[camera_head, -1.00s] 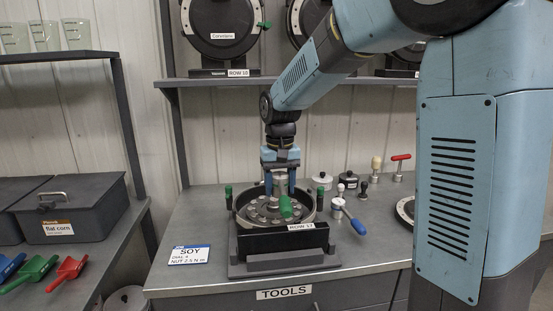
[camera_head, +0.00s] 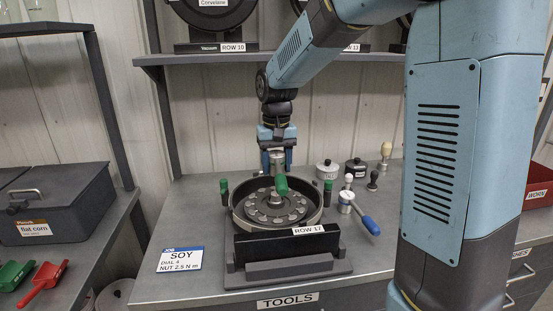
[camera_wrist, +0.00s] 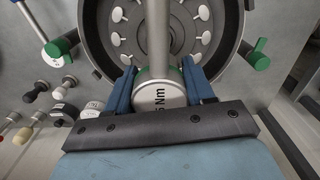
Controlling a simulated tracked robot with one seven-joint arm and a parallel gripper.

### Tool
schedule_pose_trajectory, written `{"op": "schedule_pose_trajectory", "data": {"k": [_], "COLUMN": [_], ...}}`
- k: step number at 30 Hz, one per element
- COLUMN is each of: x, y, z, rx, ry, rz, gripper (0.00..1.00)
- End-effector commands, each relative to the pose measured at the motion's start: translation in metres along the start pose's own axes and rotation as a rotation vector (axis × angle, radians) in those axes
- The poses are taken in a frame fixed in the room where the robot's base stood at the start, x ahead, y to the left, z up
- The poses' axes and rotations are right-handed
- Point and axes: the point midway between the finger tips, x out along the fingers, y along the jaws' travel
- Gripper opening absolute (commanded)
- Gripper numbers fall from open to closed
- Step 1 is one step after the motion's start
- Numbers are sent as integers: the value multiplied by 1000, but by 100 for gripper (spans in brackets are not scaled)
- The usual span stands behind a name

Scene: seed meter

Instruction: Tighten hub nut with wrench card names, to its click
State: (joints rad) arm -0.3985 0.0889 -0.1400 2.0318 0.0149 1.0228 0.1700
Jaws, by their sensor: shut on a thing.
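My gripper (camera_head: 277,168) is shut on a silver wrench (camera_head: 277,158) with a green handle (camera_head: 281,185). It holds the wrench above the open seed meter (camera_head: 238,222) labelled ROW 17. In the wrist view, the wrench's round cap (camera_wrist: 160,95) sits between my fingers and reads "5 Nm", its first part cut off. A grey shaft runs from it across the meter's middle. The hub nut is hidden behind the wrench. The job card (camera_head: 181,258) reads SOY, DIAL 4, NUT 2.5 N m. A blue-handled wrench (camera_head: 366,223) lies right of the meter.
Several small knobbed pieces, including a black one (camera_head: 356,170), stand at the back right of the bench (camera_head: 190,220). Green-topped clamps (camera_head: 328,186) surround the meter. A shelf with other meters is above. The bench left of the meter is clear beyond the card.

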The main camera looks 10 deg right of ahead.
Motion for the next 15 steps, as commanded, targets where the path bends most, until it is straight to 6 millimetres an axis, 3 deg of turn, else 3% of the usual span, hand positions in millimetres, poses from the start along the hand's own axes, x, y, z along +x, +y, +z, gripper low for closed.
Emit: {"op": "schedule_pose_trajectory", "data": {"k": [15], "x": [38], "y": [-4], "z": [0], "rx": [-7], "ry": [1], "rz": [0], "gripper": [0]}}
